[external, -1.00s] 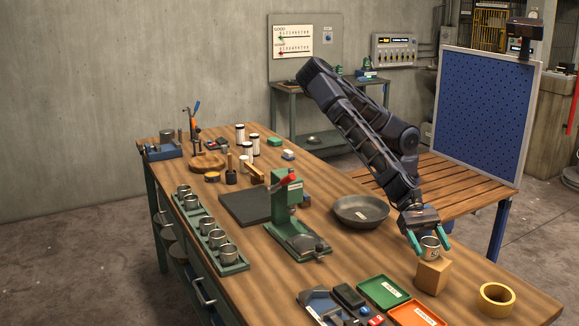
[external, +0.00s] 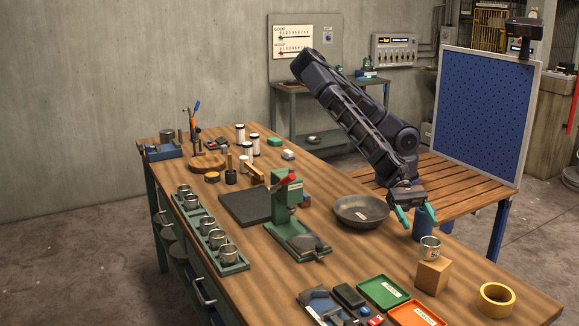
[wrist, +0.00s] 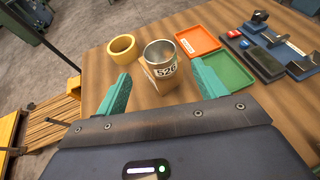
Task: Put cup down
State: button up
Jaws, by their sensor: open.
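A small metal cup (external: 430,248) with a white number label stands upright on a wooden block (external: 433,276) near the front right of the workbench. In the wrist view the cup (wrist: 161,58) reads "526" and sits on the block (wrist: 167,84) ahead of the fingers. My gripper (external: 418,218) is open and empty, behind and a little above the cup, with its green fingers apart from it. In the wrist view my gripper (wrist: 162,92) has its fingers spread to either side, with the cup beyond their tips.
A yellow ring (external: 496,298) lies right of the block. Green (external: 384,291) and orange (external: 415,314) trays lie in front. A dark pan (external: 361,211) and a green press (external: 290,220) stand to the left. A rack (external: 211,237) holds several similar cups.

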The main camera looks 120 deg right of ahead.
jog(key=shift+v, duration=1.75)
jog(key=d+f+n+h, duration=0.1)
jog(key=d+n+h, duration=0.1)
jog(key=d, duration=0.4)
jog(key=d+f+n+h, duration=0.2)
jog(key=d+n+h, duration=0.1)
jog(key=d+n, duration=0.2)
jog(key=d+f+n+h, duration=0.2)
jog(key=d+n, duration=0.2)
jog(key=d, duration=0.3)
jog(key=shift+w+f+h, duration=0.15)
jog(key=shift+f+h, duration=0.1)
jog(key=shift+h, duration=0.15)
jog(key=s+d+r+n+h, duration=0.3)
jog(key=d+r, duration=0.4)
jog(key=d, duration=0.4)
jog(key=s+d+r+n+h, duration=0.2)
jog(key=s+d+r+n, duration=0.1)
jog(key=d+r, duration=0.55)
jog(key=s+d+r+n+t, duration=0.1)
jog(key=s+d+r+n, duration=0.2)
jog(key=s+d+r, duration=0.4)
jog(key=s+d, duration=0.6)
jog(key=s, duration=0.1)
jog(key=shift+d+n, duration=0.35)
jog(key=shift+n, duration=0.05)
